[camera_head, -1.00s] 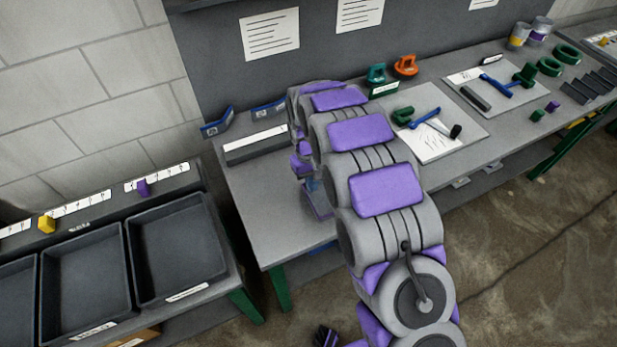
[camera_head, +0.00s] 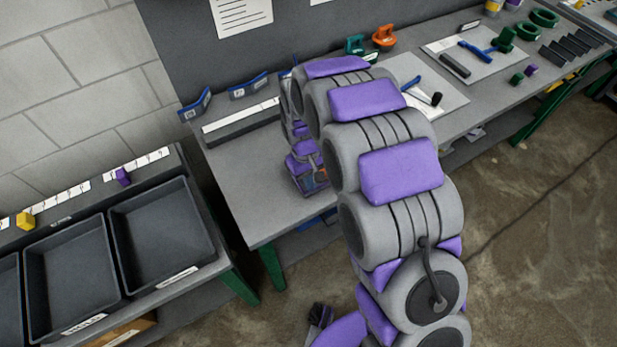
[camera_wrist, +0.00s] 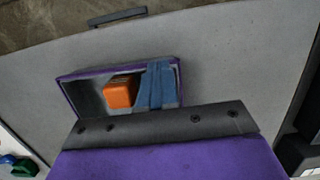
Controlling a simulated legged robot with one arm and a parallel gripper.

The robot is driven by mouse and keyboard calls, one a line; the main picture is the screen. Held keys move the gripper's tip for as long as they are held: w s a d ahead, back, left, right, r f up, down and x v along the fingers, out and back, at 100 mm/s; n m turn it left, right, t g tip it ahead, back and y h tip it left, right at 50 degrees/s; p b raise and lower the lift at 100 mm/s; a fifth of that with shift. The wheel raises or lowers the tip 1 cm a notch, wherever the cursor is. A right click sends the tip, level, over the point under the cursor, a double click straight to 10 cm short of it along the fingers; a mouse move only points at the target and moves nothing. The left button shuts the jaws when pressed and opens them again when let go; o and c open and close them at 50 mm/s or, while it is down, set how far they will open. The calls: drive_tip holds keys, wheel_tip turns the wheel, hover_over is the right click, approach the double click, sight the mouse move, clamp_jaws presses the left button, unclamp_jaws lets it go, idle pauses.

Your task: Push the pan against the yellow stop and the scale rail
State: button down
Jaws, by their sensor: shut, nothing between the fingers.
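A small shallow pan (camera_wrist: 85,92) with a purple rim and grey inside shows in the wrist view. It holds an orange block (camera_wrist: 120,92) and a blue folded-looking piece (camera_wrist: 157,84). My gripper (camera_wrist: 155,122) shows as a dark bar with screws and a purple body, right up beside the pan; touching or not I cannot tell. In the head view the pan (camera_head: 309,181) is small and partly covered by my arm over the middle bench. The yellow stop (camera_head: 25,221) sits on the scale rail (camera_head: 62,198) of the left bench. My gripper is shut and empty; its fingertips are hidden.
Tools lie right.

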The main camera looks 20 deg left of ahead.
drive_tip(key=shift+s+d+f, duration=0.1)
drive_tip(key=shift+d+f, duration=0.05)
drive_tip(key=shift+f, duration=0.15)
drive_tip(key=shift+w+a+r, duration=0.15)
drive_tip(key=shift+w+a, duration=0.1)
drive_tip(key=shift+a, duration=0.05)
drive_tip(key=w+a+p, duration=0.1)
drive_tip(key=w+a, duration=0.2)
drive_tip(key=w+a+p, duration=0.2)
drive_tip(key=a, duration=0.1)
drive_tip(key=w+a+p, duration=0.1)
drive_tip(key=w+a, duration=0.2)
drive_tip(key=a, duration=0.1)
drive_tip(key=shift+w+p, duration=0.35)
drive_tip(key=shift+p, duration=0.05)
drive_tip(key=shift+w+a+p, duration=0.3)
drive_tip(key=shift+w+a, duration=0.5)
drive_tip(key=shift+a, duration=0.3)
drive_tip(key=shift+w+a+p, duration=0.3)
drive_tip(key=shift+w+a, duration=0.5)
drive_tip(key=shift+a, duration=0.3)
drive_tip(key=shift+d+f, duration=0.1)
drive_tip(key=shift+f, duration=0.1)
